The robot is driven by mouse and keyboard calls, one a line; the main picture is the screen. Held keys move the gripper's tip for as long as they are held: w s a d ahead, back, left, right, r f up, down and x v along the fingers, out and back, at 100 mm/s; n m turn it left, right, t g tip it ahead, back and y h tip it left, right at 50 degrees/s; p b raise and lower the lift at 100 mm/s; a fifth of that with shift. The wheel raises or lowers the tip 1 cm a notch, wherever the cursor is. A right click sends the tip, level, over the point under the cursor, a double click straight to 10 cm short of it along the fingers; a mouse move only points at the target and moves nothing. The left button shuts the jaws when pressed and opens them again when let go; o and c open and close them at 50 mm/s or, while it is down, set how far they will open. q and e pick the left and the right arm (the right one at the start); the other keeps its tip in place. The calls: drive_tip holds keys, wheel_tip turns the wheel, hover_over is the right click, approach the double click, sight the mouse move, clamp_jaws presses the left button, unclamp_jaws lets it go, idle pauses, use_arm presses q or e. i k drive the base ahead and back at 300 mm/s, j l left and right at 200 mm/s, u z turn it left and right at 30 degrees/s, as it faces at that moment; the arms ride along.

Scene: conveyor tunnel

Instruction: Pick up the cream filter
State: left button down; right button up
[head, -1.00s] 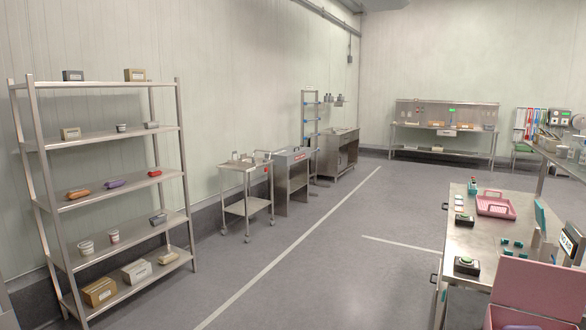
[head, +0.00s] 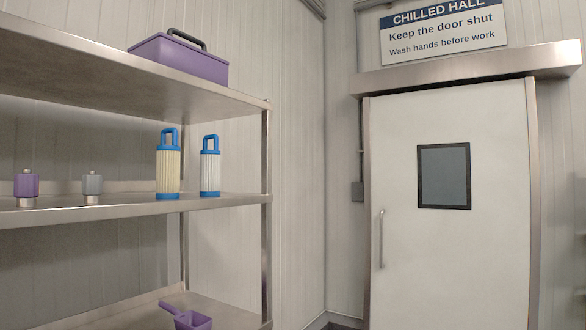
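The cream filter (head: 168,168) stands upright on the middle shelf of a steel rack at the left. It has a pleated cream body with a blue base, blue top and blue loop handle. A similar filter with a white body (head: 210,170) and the same blue ends stands just to its right, a small gap apart. Neither of my grippers shows in the head view.
The middle shelf (head: 60,215) also bears a purple-topped fitting (head: 26,188) and a grey one (head: 92,188). A purple toolbox (head: 180,60) sits on the shelf above, a purple scoop (head: 186,317) below. A white door (head: 400,250) stands at the right.

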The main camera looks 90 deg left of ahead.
sight(167, 166)
drive_tip(key=u, duration=3.45)
